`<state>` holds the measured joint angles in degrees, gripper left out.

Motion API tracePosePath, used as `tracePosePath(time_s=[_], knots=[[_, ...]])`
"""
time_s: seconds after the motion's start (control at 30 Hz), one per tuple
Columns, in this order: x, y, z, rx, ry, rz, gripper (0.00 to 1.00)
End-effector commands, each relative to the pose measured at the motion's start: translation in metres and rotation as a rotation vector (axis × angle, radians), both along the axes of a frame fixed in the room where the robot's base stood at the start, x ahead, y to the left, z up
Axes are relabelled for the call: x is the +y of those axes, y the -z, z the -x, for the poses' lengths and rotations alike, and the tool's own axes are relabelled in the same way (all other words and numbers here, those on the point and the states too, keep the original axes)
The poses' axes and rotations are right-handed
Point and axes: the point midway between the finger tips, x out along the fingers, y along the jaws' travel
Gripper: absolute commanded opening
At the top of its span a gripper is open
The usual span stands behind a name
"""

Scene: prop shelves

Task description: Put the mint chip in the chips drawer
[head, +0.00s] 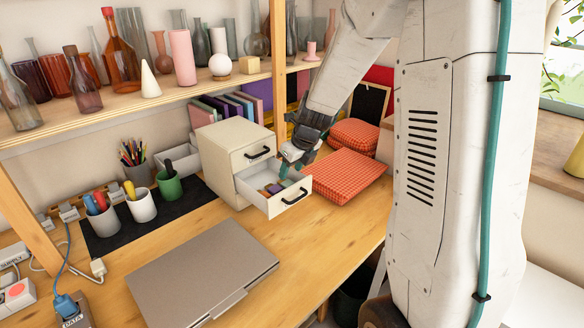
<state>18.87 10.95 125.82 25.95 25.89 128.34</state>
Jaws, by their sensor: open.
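A cream two-drawer cabinet (211,168) stands on the wooden desk, with its top drawer shut. Its lower drawer (291,200) is pulled out toward the front right. Several small coloured chips (272,188) lie inside it, with tan and purple ones visible. My gripper (286,168) is open and points down over the back part of the open drawer. Teal shows at its fingertips, and I cannot tell whether this is a finger or the mint chip. A small green-blue patch lies in the drawer just below. The fingers hide part of the drawer's inside.
A closed grey laptop (203,276) lies in front of the cabinet. Folded red checked cloths (348,175) lie right of the drawer. Pen cups (140,203) stand on a black mat at left. A shelf of bottles (140,92) hangs above. My arm blocks the right side.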

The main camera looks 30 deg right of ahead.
Motion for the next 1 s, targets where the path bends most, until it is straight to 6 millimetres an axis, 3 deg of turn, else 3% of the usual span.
tracePosePath(time_s=[0.37, 0.57, 0.8, 1.0], knots=[[-0.003, -0.005, -0.001, -0.005, 0.002, 0.005, 0.53], [-0.004, -0.036, 0.007, -0.008, 0.002, 0.005, 0.53], [-0.006, -0.086, 0.028, -0.007, 0.000, 0.005, 0.53], [-0.009, -0.114, 0.040, -0.004, 0.002, 0.003, 0.53]])
